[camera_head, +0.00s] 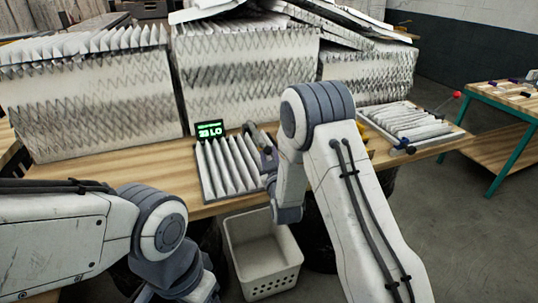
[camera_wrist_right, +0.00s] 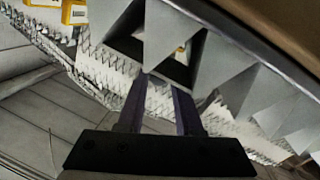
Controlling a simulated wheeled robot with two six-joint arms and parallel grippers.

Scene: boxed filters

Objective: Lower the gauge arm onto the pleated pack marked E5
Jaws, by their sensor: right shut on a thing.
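A white pleated pack (camera_head: 228,166) lies on the wooden table, left of my right gripper. My right gripper (camera_head: 267,157) is at its right end, its purple fingers closed on the pack's edge; the exact contact is partly hidden by my wrist. In the right wrist view the fingers (camera_wrist_right: 163,88) reach to large white pleats (camera_wrist_right: 215,65). A second pleated pack (camera_head: 405,122) lies at the right of the table, with a red-knobbed lever (camera_head: 454,96) raised beside it, possibly the gauge arm. I cannot read an E5 mark. My left gripper is out of view.
A small display (camera_head: 210,131) with green characters stands behind the near pack. Large stacks of pleated filters (camera_head: 245,75) fill the back of the table (camera_head: 325,168). A white crate (camera_head: 262,255) stands below the front edge. A green-legged table (camera_head: 505,105) is at the right.

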